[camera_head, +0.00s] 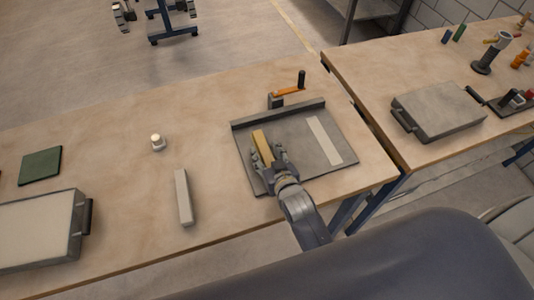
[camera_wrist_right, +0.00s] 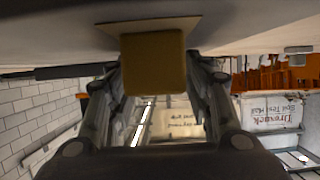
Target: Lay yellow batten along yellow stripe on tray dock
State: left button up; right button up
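The yellow batten (camera_head: 261,147) is a short block over the left half of the grey tray dock (camera_head: 292,170). My right gripper (camera_head: 268,158) is shut on it, with a finger along each side. In the right wrist view the batten's end face (camera_wrist_right: 153,72) fills the gap between the fingers. A tan flat strip shows behind it there; I cannot tell whether the batten touches the dock. A pale stripe (camera_head: 323,140) lies bare on the dock's right part. No yellow stripe is clearly visible; the batten and gripper cover that area. My left gripper is not in view.
The dock has a raised back ledge (camera_head: 278,113) and an orange-handled crank (camera_head: 288,91) behind it. A pale bar (camera_head: 183,197), white knob (camera_head: 158,142), green pad (camera_head: 40,166) and pale tray (camera_head: 38,232) lie leftward. A second table right holds a lidded tray (camera_head: 437,109).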

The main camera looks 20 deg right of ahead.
jog(key=shift+s+r, duration=0.1)
jog(key=shift+r, duration=0.1)
jog(key=shift+s, duration=0.4)
jog(key=v, duration=1)
jog(key=shift+r+b, duration=0.15)
jog(key=shift+b, duration=0.25)
jog(key=shift+s+r, duration=0.3)
jog(key=shift+s, duration=0.1)
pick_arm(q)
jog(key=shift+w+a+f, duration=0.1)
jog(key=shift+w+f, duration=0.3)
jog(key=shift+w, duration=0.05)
